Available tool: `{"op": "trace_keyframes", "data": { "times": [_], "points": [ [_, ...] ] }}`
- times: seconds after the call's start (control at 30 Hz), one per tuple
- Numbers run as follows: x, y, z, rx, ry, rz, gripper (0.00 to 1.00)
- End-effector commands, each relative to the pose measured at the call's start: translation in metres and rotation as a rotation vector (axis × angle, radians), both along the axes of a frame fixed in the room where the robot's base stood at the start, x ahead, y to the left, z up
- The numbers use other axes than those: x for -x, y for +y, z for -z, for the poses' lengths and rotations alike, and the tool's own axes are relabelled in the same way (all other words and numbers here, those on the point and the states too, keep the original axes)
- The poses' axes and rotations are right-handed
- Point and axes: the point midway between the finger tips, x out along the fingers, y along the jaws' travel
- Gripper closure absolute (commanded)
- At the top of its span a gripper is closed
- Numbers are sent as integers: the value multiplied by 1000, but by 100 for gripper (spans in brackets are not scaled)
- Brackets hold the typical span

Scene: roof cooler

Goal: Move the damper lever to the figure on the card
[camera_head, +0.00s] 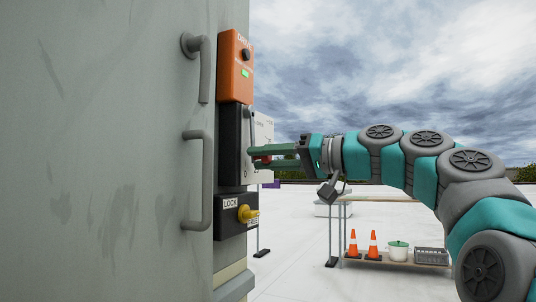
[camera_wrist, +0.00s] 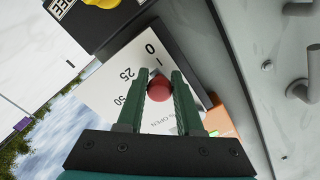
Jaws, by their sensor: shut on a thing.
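The damper lever's red knob (camera_wrist: 159,90) sits between the fingers of my gripper (camera_wrist: 160,76) in the wrist view, and the fingers are shut on it. The lever's arm is hidden. A white scale plate (camera_wrist: 106,92) lies behind the knob, with 0, 25 and 50 readable and the word OPEN partly covered. The exact mark the lever points at cannot be told. In the head view my gripper (camera_head: 264,157) reaches from the right to the plate (camera_head: 264,135) on the black box (camera_head: 229,150). No separate card with a readable figure shows.
An orange box (camera_head: 236,66) with a green light is above. A LOCK box with a yellow knob (camera_head: 248,214) is below. Grey handles (camera_head: 199,180) stick out of the cabinet door on the left. A bench (camera_head: 344,259) with cones stands behind on the open roof.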

Motion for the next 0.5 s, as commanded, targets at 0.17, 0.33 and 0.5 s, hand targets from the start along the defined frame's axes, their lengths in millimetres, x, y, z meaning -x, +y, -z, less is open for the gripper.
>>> {"op": "trace_keyframes", "data": {
  "times": [0.17, 0.33, 0.5],
  "points": [
    [7, 1, -6, -29, 52, 1, 100],
    [9, 2, -5, -40, 78, 0, 100],
    [10, 2, -5, -42, 84, 1, 100]
  ]
}}
